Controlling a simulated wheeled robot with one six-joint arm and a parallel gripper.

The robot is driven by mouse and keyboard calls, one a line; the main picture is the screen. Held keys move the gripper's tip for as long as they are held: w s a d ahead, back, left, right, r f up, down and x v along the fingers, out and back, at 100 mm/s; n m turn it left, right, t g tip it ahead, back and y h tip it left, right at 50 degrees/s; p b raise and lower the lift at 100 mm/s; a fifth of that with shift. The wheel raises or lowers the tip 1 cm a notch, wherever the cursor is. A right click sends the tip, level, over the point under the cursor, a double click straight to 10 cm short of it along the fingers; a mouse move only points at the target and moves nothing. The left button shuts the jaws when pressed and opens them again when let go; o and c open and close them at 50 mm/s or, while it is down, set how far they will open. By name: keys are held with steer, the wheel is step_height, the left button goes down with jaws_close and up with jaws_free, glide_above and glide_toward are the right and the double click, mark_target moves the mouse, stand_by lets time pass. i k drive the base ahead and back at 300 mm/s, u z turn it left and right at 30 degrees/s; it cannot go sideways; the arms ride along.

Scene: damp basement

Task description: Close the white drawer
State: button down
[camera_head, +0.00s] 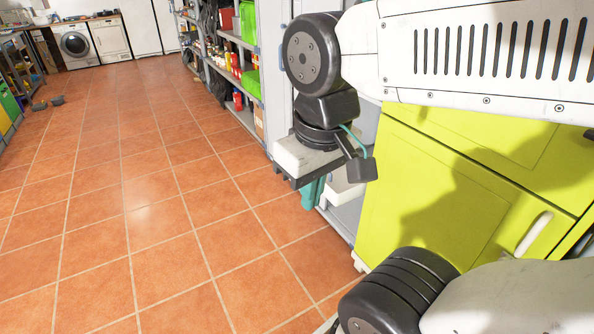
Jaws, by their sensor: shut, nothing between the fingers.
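A white drawer-like front (342,192) shows low behind my gripper, by the pale grey cabinet beside the lime-green one. Only a small part of it is visible, and how far it stands out cannot be told. My gripper (312,193) points down with its teal fingers just left of this white part. The fingers look shut and hold nothing. Whether they touch the white part cannot be told. My wrist and arm hide most of the cabinet front.
A lime-green cabinet (425,190) with a white handle (534,232) stands close on the right. A shelf with green bins (249,22) and bottles is behind the gripper. The tiled floor (140,200) is open to the left. A washing machine (75,44) stands far back.

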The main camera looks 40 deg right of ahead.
mark_target(338, 191)
steer(key=u, duration=0.1)
steer(key=i, duration=0.75)
steer(key=z, duration=0.85)
steer(key=i, duration=0.8)
steer(key=z, duration=0.75)
